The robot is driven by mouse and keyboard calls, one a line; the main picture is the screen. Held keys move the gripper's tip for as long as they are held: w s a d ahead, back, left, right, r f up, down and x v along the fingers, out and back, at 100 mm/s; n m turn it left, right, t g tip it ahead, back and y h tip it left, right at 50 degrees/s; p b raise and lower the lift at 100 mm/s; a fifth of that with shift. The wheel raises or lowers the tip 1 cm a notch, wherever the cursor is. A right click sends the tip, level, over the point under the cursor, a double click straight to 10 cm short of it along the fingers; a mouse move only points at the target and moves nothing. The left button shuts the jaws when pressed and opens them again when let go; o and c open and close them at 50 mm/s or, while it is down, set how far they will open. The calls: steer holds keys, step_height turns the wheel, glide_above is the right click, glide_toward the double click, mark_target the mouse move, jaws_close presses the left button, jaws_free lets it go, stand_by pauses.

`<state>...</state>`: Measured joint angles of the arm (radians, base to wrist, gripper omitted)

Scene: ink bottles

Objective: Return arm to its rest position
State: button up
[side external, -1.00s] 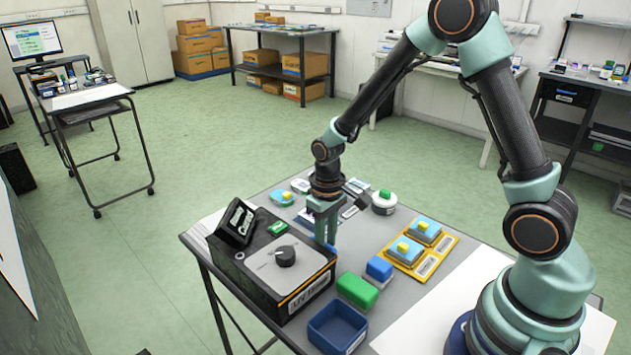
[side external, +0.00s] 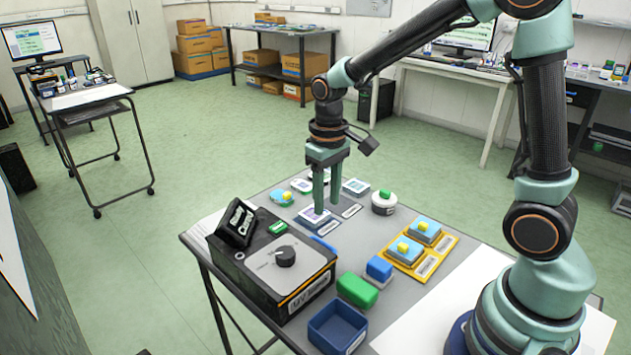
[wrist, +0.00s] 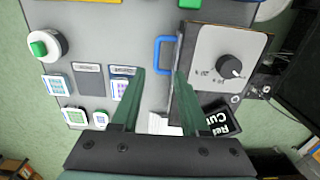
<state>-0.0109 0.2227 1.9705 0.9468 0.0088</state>
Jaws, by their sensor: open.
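My gripper (side external: 326,196) is open and empty, pointing down above the grey table (side external: 340,262), behind and to the right of the black box (side external: 272,270) with a dial on its pale top panel. In the wrist view my two green fingers (wrist: 159,82) stand apart with nothing between them. A blue handle (wrist: 158,58) on the box's side shows just beyond the fingertips there. It is apart from the fingers in the side view, where it lies low beside the box.
A yellow tray (side external: 428,265) with two blue blocks, a white round container with a green cap (side external: 384,204), a green block (side external: 357,290), a blue block (side external: 379,268) and an open blue bin (side external: 337,330) stand on the table. The air above them is clear.

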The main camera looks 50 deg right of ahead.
steer(key=shift+r, duration=0.65)
steer(key=s+r+t, duration=0.5)
steer(key=s+r, duration=0.4)
steer(key=shift+s+d+r+t, duration=0.2)
steer(key=shift+s+r+t, duration=0.1)
steer(key=shift+r, duration=0.1)
stand_by(0.6)
